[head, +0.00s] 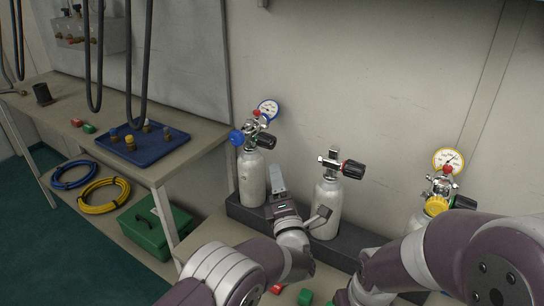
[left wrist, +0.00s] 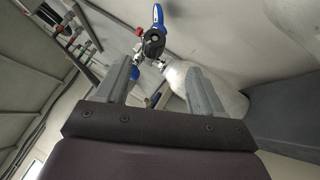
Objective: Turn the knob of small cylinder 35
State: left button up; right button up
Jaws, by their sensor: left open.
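Three small pale cylinders stand along the wall in the head view; no number is readable, so I cannot tell which is 35. The left cylinder (head: 252,178) has a blue knob (head: 237,137) and a blue-rimmed gauge (head: 268,109). The middle cylinder (head: 327,195) has a black knob (head: 353,169). The right cylinder (head: 416,221) has a yellow knob (head: 436,205) and a yellow-rimmed gauge (head: 448,160), and my right arm partly hides it. My left gripper (head: 299,190) is open and empty before the left and middle cylinders. The left cylinder (left wrist: 233,98) shows beyond its fingers in the left wrist view.
A dark rack (head: 350,258) runs along the cylinders' feet. A bench (head: 196,138) at left carries a blue tray (head: 150,155) with small fittings. Blue and yellow hoses and a green case (head: 146,232) lie beneath it. Black hoses hang above the bench. Red and green blocks lie low in front.

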aim_at(271, 146)
pick_arm(q)
jog(key=shift+n, duration=0.3)
jog(key=x, duration=1.2)
jog(key=shift+a+r, duration=0.2)
jog(key=shift+r, duration=0.25)
jog(key=shift+c, duration=0.3)
jog(key=c, duration=1)
